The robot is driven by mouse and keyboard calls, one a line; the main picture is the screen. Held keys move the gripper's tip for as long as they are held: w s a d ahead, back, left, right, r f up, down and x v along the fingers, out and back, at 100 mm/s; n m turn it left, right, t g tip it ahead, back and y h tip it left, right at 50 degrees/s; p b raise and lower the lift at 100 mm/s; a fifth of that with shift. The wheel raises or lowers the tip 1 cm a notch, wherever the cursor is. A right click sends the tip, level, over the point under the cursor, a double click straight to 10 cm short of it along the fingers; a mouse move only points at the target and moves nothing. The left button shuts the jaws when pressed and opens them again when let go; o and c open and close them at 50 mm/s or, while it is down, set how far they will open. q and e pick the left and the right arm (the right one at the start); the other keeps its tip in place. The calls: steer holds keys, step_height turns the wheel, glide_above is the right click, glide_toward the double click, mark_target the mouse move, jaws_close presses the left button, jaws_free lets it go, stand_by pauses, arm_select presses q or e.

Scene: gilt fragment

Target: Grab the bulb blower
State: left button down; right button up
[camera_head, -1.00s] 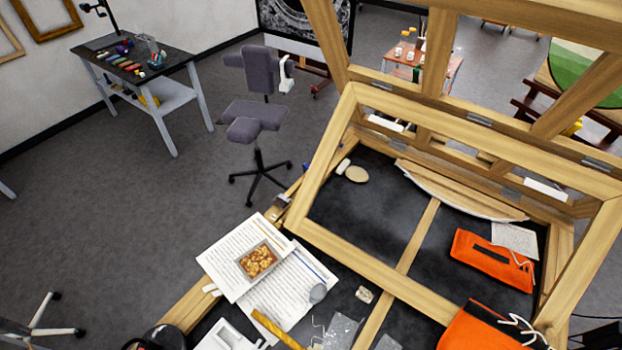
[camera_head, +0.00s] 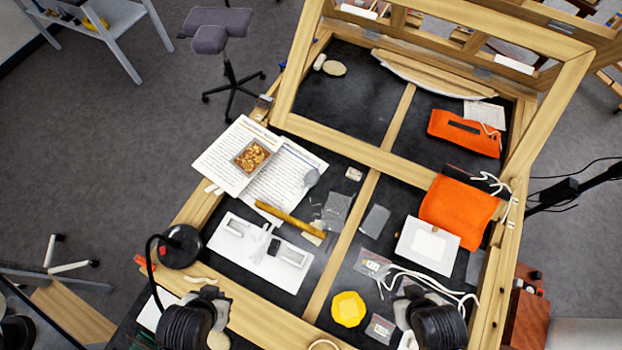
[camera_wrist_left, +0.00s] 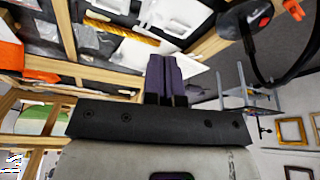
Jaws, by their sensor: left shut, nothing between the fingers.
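A small grey rounded object (camera_head: 312,177), which looks like the bulb blower, lies at the right edge of the printed sheets (camera_head: 275,190) in the head view. It is small there, so its shape is not sure. My left gripper is shut and empty in the left wrist view (camera_wrist_left: 165,78), its dark fingers pressed together. In the head view my left arm is at the bottom left of centre, well short of the grey object and apart from it. My right arm is at the bottom right; its fingertips cannot be made out.
A wooden frame divides the dark worktop. A yellow-brown stick (camera_head: 290,218) and white tray (camera_head: 259,252) lie near the grey object. A black lamp (camera_head: 181,246) stands left. A yellow piece (camera_head: 348,309), white box (camera_head: 427,246) and orange cloths (camera_head: 457,211) lie right.

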arm_select(q)
steer(key=shift+s, duration=0.15)
steer(key=c, duration=0.5)
jaws_free()
steer(key=shift+a, duration=0.1)
steer(key=shift+c, duration=0.2)
steer(key=shift+o, duration=1.2)
steer(key=shift+d, duration=0.25)
